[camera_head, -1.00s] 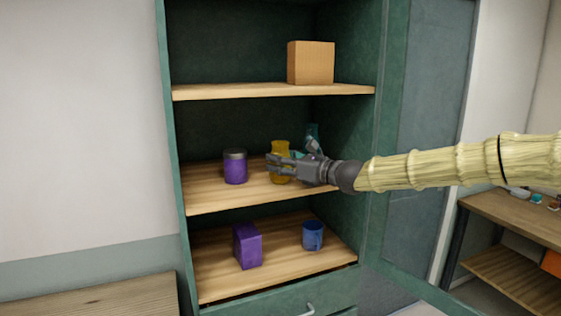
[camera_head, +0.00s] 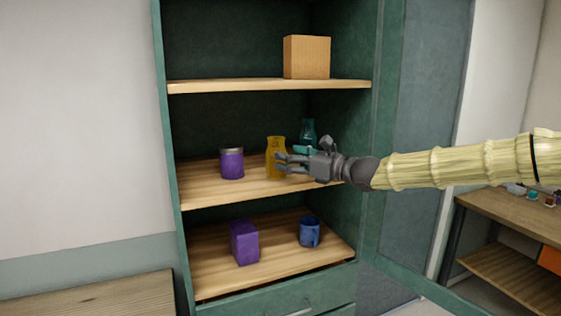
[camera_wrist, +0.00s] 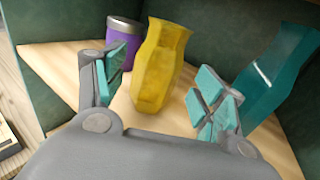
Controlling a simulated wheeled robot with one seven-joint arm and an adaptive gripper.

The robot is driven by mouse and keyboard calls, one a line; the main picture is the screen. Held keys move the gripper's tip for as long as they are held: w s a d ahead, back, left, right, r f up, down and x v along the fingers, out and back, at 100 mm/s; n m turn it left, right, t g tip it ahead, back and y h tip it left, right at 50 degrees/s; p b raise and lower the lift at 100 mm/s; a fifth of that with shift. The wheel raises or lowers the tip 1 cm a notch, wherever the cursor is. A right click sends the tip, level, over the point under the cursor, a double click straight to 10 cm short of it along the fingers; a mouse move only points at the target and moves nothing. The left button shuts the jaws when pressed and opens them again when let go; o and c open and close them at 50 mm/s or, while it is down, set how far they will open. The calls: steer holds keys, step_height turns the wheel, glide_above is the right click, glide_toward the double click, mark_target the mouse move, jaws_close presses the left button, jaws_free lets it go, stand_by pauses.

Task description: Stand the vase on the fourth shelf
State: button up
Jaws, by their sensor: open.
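A yellow vase (camera_head: 274,158) stands upright on the middle visible shelf (camera_head: 200,195) of the green cabinet. In the wrist view the vase (camera_wrist: 160,65) stands just beyond my open fingers, roughly between them, with clear room on both sides. My gripper (camera_head: 284,163) is open and empty, to the right of the vase in the head view; its fingertips overlap the vase's right edge there. The pads show in the wrist view (camera_wrist: 160,85). Whether any finger touches the vase cannot be told.
A purple jar (camera_head: 231,163) stands left of the vase and a teal bottle (camera_head: 308,133) behind my gripper. A wooden box (camera_head: 306,58) is on the shelf above. A purple box (camera_head: 244,243) and blue mug (camera_head: 309,232) are below. The cabinet door (camera_head: 415,130) stands open at right.

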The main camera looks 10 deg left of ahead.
steer(key=b+v, duration=0.2)
steer(key=v, duration=0.5)
steer(key=shift+s, duration=0.1)
